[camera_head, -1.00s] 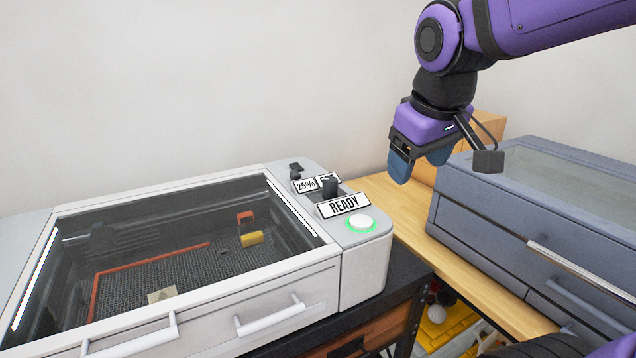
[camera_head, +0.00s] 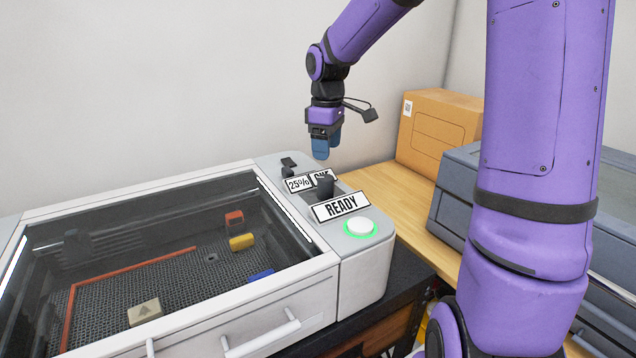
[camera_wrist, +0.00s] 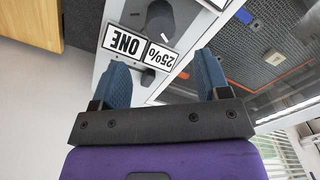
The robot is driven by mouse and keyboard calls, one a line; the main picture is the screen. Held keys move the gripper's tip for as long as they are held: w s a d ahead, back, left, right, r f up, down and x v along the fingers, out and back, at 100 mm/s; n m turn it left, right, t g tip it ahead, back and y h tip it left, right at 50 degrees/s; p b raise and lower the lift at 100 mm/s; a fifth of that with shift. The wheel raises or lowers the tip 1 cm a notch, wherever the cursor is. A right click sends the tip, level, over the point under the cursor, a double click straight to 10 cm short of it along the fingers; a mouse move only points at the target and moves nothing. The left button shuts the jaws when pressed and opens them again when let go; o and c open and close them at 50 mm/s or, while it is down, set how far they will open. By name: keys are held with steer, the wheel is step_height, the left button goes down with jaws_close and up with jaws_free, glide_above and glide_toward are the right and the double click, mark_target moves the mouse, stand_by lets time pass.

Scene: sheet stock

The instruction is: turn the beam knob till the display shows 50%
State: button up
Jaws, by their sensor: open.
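The 25% display (camera_head: 298,184) stands on the machine's right-hand panel, beside a sign reading ONE (camera_head: 323,179). A dark rear knob (camera_head: 289,164) sits behind the 25% display, and a larger dark knob (camera_head: 325,187) sits in front of the signs. No knob label is readable. My gripper (camera_head: 321,152) is open and empty, pointing down above the panel's back edge. In the wrist view the rear knob (camera_wrist: 153,76) shows between the blue fingers (camera_wrist: 161,66), apart from them. The 25% display (camera_wrist: 158,54) appears upside down just beyond it.
A READY sign (camera_head: 341,206) and a green-ringed button (camera_head: 361,228) are at the panel's front. The glass-lidded bed (camera_head: 150,270) holds several small pieces. A cardboard box (camera_head: 437,130) and a grey-blue cabinet (camera_head: 455,190) stand right. The wooden bench (camera_head: 375,180) between is clear.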

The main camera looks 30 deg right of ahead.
mark_target(326, 177)
step_height(326, 177, down, 11)
steer(key=shift+r, duration=0.1)
stand_by(0.4)
steer(key=c, duration=0.9)
